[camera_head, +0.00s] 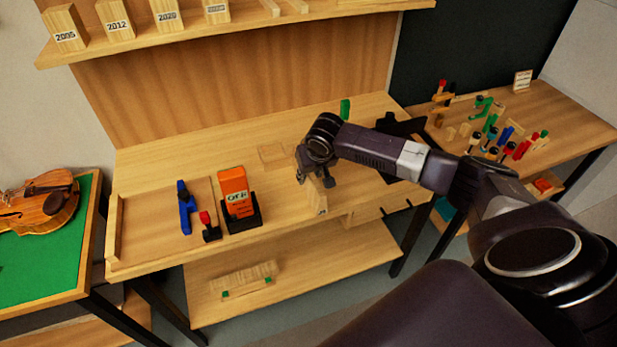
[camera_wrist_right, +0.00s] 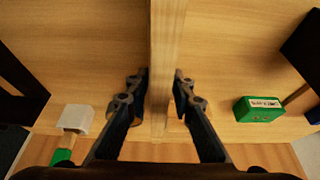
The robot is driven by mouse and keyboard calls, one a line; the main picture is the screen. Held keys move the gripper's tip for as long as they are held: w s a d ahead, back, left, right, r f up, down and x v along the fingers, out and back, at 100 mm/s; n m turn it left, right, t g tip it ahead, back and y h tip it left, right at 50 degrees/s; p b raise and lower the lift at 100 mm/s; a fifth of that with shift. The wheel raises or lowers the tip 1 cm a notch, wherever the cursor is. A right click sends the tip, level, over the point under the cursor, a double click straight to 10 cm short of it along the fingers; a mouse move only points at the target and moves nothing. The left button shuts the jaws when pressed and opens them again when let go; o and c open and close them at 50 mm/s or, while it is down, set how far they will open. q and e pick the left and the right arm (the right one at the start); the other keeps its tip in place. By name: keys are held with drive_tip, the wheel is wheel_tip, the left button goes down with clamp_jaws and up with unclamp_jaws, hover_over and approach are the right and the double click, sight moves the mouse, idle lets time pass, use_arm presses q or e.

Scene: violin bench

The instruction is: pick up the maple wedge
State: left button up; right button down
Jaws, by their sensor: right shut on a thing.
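The maple wedge (camera_head: 319,203) is a pale wooden block with a small label on its end, near the front edge of the workbench (camera_head: 145,165). My right gripper (camera_head: 316,179) is over it, shut on it from above. In the right wrist view the wedge (camera_wrist_right: 165,50) runs upright between the two fingers of the right gripper (camera_wrist_right: 160,88), one on each side. The gripper and arm hide part of it in the head view. I cannot tell whether it touches the bench. My left gripper is not in view.
A thin wooden plate (camera_head: 272,155) lies behind. A labelled green block (camera_wrist_right: 258,108) shows in the wrist view.

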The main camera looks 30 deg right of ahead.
wheel_tip(320, 180, up, 20)
drive_tip(key=b, duration=0.3)
drive_tip(key=shift+f, duration=0.15)
